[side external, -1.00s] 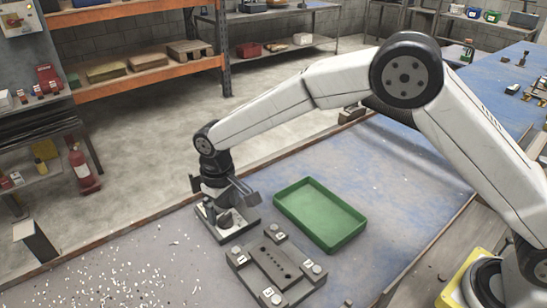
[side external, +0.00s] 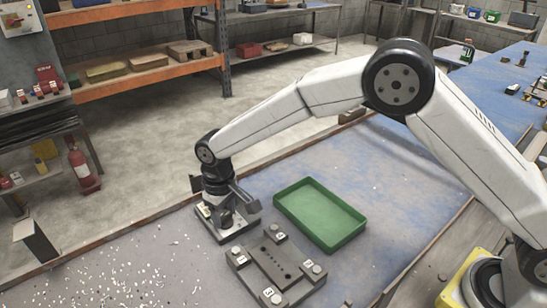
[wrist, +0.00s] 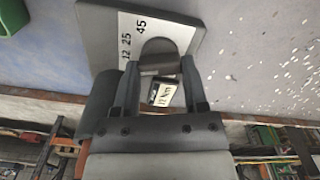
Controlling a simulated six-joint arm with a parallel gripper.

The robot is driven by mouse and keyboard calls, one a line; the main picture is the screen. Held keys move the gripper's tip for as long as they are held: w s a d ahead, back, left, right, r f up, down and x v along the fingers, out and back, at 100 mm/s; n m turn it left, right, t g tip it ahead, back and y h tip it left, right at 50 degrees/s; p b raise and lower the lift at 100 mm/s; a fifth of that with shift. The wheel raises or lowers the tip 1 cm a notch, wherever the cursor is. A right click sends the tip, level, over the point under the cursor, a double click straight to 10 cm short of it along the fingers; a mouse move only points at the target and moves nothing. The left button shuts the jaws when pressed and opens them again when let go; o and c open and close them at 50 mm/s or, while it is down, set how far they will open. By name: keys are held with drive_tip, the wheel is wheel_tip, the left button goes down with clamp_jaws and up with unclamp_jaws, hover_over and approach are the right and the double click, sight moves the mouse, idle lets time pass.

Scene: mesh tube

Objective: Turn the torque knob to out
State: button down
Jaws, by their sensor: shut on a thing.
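The torque knob (wrist: 158,47) is dark grey and sits on a grey base plate (wrist: 90,25) with a pale dial face. A small white label (wrist: 163,93) shows between the fingers, too small to read surely.
A green tray (side external: 320,214) lies to the right of the base plate. A dark fixture block (side external: 275,268) with numbered corners stands in front. Small white chips (side external: 150,275) are scattered on the bench at left.

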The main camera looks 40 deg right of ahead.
sight(224, 215)
drive_tip(key=shift+n, duration=0.3)
drive_tip(key=n, duration=0.7)
drive_tip(key=shift+n, duration=0.3)
idle(0.4)
drive_tip(key=shift+c, duration=0.6)
unclamp_jaws()
drive_tip(key=shift+r, duration=0.1)
drive_tip(key=shift+r, duration=3.85)
